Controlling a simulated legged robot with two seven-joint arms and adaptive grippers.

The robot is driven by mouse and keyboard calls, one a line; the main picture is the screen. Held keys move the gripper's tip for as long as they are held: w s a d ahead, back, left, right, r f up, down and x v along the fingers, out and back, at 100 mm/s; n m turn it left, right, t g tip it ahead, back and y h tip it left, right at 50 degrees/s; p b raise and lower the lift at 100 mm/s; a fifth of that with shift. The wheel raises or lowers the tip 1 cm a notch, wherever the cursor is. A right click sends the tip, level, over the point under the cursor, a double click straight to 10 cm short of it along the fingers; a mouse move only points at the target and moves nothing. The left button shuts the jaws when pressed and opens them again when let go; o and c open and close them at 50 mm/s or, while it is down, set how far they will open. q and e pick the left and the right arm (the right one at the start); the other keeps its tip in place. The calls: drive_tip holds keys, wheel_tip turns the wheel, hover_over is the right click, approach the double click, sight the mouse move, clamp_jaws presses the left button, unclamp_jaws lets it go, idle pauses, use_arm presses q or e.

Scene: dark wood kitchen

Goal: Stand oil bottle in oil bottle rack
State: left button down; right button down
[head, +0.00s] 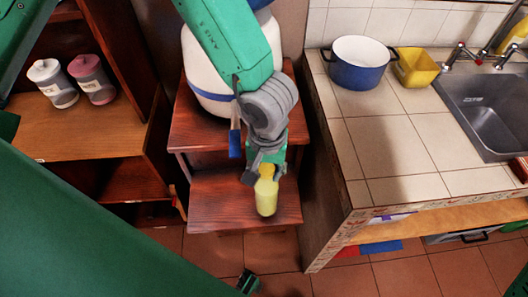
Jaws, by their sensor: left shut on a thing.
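A yellow oil bottle (266,199) with an orange-brown top is upright in my left gripper (264,174). The gripper comes down from above and is shut around the bottle's upper part. The bottle is over the front right of the lower step of a reddish-brown wooden stand (220,205), which seems to be the rack. I cannot tell whether the bottle's base touches the step.
A large white jar (205,75) with a blue band stands on the upper step. A tiled counter (385,150) at right holds a blue pot (358,72), a yellow container (414,68) and a sink (490,110). Two lidded jars (52,86) stand on the left shelf.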

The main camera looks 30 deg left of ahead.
use_arm(q)
drive_tip(key=w+a+f, duration=0.3)
drive_tip(key=w, duration=0.2)
drive_tip(key=shift+w+a+f, duration=0.15)
drive_tip(key=shift+a+f, duration=0.05)
drive_tip(key=shift+f, duration=0.05)
idle(0.4)
drive_tip(key=shift+f+p, duration=0.1)
drive_tip(key=shift+p, duration=0.2)
drive_tip(key=c, duration=1.5)
unclamp_jaws()
